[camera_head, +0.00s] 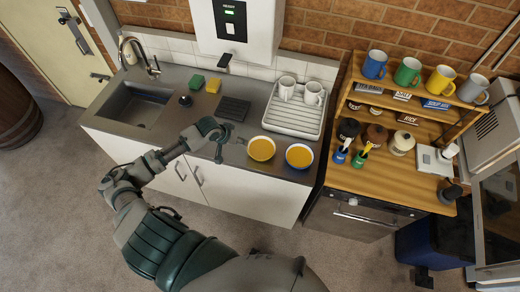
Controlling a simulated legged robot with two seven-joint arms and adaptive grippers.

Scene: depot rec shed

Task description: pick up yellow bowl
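The yellow bowl (261,148) stands upright on the steel counter near its front edge, with orange-yellow contents inside. Just to its right stands a blue bowl (299,157) with similar orange contents. My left gripper (230,146) is over the counter, to the left of the yellow bowl and apart from it. Its fingers look spread, with nothing between them. My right gripper is not in view.
A white drying rack (294,119) with two white mugs is behind the bowls. A dark ribbed mat (234,108), sponges (213,84) and a sink (135,104) lie to the left. A wooden shelf unit (390,180) with mugs and jars stands at right.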

